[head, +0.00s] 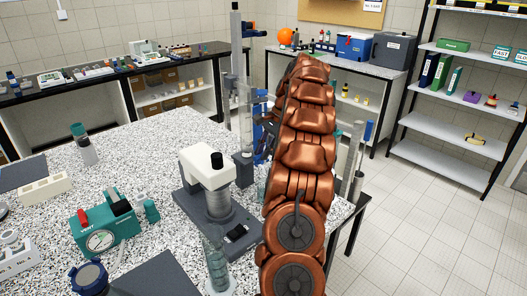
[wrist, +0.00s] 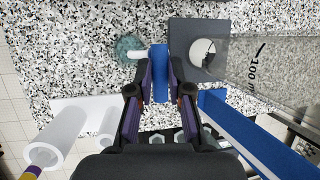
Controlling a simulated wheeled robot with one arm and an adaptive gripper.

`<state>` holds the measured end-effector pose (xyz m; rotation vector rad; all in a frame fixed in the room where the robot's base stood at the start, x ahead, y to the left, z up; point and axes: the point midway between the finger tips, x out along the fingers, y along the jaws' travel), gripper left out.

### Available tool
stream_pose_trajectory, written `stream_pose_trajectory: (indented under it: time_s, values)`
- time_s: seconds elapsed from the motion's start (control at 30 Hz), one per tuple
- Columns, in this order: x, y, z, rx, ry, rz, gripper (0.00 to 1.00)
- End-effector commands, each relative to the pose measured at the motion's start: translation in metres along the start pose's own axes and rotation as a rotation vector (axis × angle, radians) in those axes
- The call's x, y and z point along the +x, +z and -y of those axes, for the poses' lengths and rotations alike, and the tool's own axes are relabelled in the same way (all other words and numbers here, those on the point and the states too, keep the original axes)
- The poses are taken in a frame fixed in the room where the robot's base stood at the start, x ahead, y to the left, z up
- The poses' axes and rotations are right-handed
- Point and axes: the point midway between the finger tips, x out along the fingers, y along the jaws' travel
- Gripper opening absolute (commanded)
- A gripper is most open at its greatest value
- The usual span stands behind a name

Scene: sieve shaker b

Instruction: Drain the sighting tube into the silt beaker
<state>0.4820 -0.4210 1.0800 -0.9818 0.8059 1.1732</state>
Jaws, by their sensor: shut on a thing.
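The clear sighting tube (wrist: 258,70), with a 100 mark on its wall, runs along the right of the wrist view. In the head view, it stands upright (head: 246,110) left of my arm. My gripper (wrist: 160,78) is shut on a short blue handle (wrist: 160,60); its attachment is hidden. A glass beaker (wrist: 128,46), apparently the silt beaker, stands on the counter up and left of the handle. A white spout (wrist: 137,54) reaches over its mouth; I cannot tell whether liquid flows. In the head view my arm mostly hides the gripper.
A grey base (wrist: 182,30) lies beside the beaker, and a blue bar (wrist: 235,125) runs close right of my gripper. White cylinders (wrist: 45,150) stand at lower left. A white-headed instrument (head: 207,165) and a teal gauge box (head: 105,228) stand on the speckled counter.

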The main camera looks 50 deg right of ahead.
Motion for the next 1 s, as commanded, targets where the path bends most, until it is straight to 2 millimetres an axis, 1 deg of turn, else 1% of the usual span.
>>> stream_pose_trajectory:
  time_s: [0.2, 0.23, 0.47, 0.77, 1.0]
  values:
    - [0.0005, 0.0, -0.0003, 0.0, 0.001, 0.001, 0.0]
    - [0.0005, 0.0001, -0.0003, 0.0, 0.001, 0.001, 0.19]
    - [0.0003, 0.0001, -0.0001, 0.0, 0.0, 0.001, 0.43]
    - [0.0001, 0.0002, 0.0, 0.001, -0.001, 0.0, 0.43]
    - [0.0002, 0.0008, -0.0012, 0.044, -0.017, -0.008, 0.43]
